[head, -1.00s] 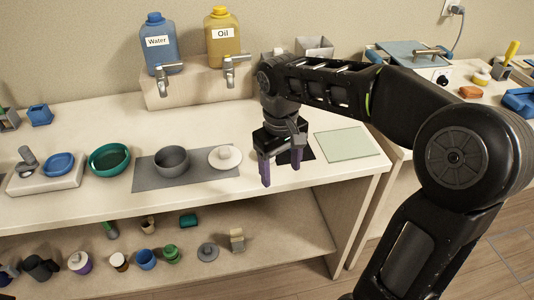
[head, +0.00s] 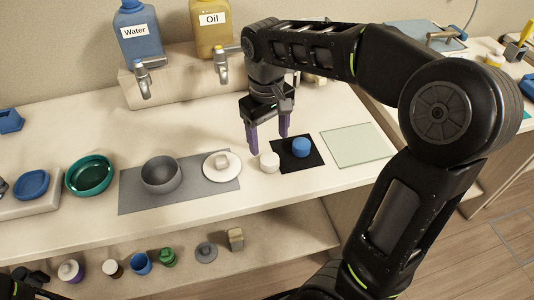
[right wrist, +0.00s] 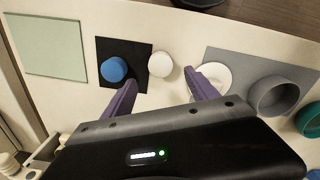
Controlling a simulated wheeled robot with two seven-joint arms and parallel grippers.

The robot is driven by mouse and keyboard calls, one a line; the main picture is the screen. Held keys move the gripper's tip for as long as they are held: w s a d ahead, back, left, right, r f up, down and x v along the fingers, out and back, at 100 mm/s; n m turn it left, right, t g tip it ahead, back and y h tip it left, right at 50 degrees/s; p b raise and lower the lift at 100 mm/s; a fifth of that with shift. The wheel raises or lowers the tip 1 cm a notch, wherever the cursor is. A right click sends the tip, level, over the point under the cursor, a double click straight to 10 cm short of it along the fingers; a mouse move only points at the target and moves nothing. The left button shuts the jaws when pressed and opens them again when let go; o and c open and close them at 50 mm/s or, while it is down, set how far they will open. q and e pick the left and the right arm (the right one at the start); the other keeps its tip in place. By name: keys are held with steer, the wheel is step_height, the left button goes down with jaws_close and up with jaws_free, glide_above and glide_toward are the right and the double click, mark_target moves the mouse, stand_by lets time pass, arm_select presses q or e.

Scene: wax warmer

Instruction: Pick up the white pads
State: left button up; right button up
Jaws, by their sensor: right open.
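The white pads (head: 269,163) form a short, round white stack on the pale counter, touching or just beside the left edge of a black square mat. They also show in the right wrist view (right wrist: 161,64), between the fingertips but farther off. My right gripper (head: 269,144) is open and empty, its purple fingers pointing down above and slightly behind the pads. In the right wrist view its fingers (right wrist: 160,78) are spread on either side. My left gripper is not clearly in view.
A blue round piece (head: 301,147) sits on the black mat (head: 291,165), right of the pads. A white lidded dish (head: 233,172) is close on the left, on a grey mat (head: 130,199) with a grey bowl (head: 161,174). A pale green glass plate (head: 350,150) lies at right.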

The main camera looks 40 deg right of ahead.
mark_target(269, 158)
steer(key=shift+s, duration=0.15)
steer(key=shift+f, duration=1.25)
steer(key=shift+d+f+p, duration=0.1)
steer(key=shift+f+p, duration=0.45)
steer(key=shift+f, duration=2.1)
steer(key=c, duration=1.4)
steer(key=shift+r, duration=0.15)
steer(key=shift+c, duration=0.2)
